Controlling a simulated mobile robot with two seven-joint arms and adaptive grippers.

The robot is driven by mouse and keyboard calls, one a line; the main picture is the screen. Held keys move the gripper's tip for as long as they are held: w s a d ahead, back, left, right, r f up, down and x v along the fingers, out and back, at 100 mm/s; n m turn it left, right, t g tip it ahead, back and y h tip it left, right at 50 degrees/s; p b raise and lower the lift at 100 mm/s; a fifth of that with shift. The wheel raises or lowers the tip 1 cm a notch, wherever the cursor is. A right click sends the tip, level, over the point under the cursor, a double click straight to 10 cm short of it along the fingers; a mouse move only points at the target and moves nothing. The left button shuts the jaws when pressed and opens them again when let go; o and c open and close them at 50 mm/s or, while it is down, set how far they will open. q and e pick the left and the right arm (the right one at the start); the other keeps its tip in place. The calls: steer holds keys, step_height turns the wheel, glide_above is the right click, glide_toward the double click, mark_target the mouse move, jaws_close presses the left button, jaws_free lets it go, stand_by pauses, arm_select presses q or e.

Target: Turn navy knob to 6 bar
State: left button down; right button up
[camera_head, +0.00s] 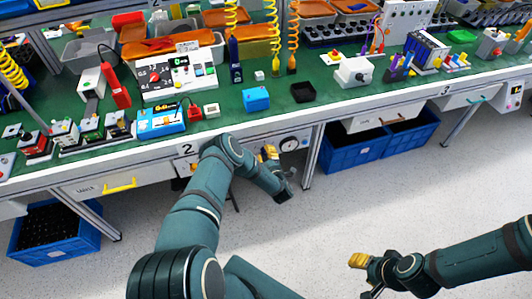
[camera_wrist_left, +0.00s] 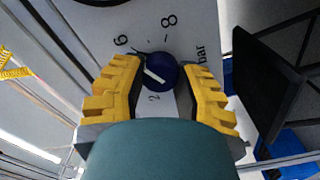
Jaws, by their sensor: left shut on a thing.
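The navy knob (camera_wrist_left: 162,71) sits on a pale panel in the left wrist view, with a white mark on its face. Printed labels stand around it: 6 at upper left, 8 above, 2 below and "bar" at right. The white mark slants toward the left, below the 6; its exact reading is unclear. My left gripper (camera_wrist_left: 163,78) is shut on the knob, one yellow finger on each side. In the head view this gripper (camera_head: 272,158) is at the panel under the bench edge, and the knob is hidden. My right gripper (camera_head: 362,272) hangs over the floor, away from the bench.
A round gauge (camera_head: 289,144) is right of my left gripper under the bench. Blue crates (camera_head: 355,155) stand under the bench to the right, and another (camera_head: 55,250) at left. The green bench top (camera_head: 225,100) is crowded with devices. The floor in front is clear.

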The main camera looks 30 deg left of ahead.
arm_select(q)
steer(key=shift+a, duration=0.15)
steer(key=c, duration=0.6)
jaws_free()
steer(key=shift+s, duration=0.1)
steer(key=shift+d, duration=0.2)
steer(key=v, duration=1.1)
steer(key=shift+s+d, duration=0.2)
steer(key=shift+s, duration=0.1)
